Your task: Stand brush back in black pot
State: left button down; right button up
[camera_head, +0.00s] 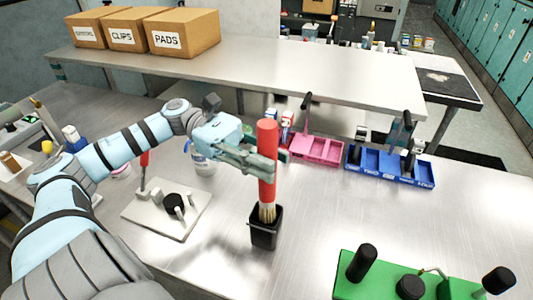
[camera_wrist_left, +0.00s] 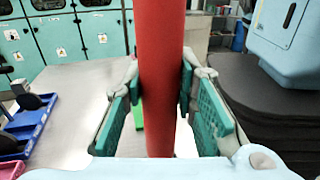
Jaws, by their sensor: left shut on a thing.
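The brush (camera_head: 267,165) has a thick red handle and pale bristles at its lower end. It is upright, with the bristle tips at the mouth of the black pot (camera_head: 264,235); I cannot tell how far inside they reach. The square pot stands on the metal table. My left gripper (camera_head: 262,163) is shut around the red handle, above the pot. In the left wrist view the red handle (camera_wrist_left: 161,80) stands between the two green finger pads (camera_wrist_left: 160,95). The bristles and pot are hidden there. My right gripper is not in view.
A white plate with a black knob (camera_head: 168,208) lies left of the pot. A pink tray (camera_head: 317,148) and a blue divided bin (camera_head: 390,165) stand behind right. A green block with black knobs (camera_head: 345,270) is at front right. The table right of the pot is clear.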

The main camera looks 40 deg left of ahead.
aim_at(265, 186)
pick_arm(q)
notch_tip(265, 186, down, 7)
jog(key=b, duration=0.5)
jog(key=shift+s, duration=0.1)
jog(key=shift+r, duration=0.1)
jog(key=c, duration=1.2)
grip_release()
jog(key=a, duration=0.8)
jog(key=s+a, duration=0.1)
jog(key=a, duration=0.3)
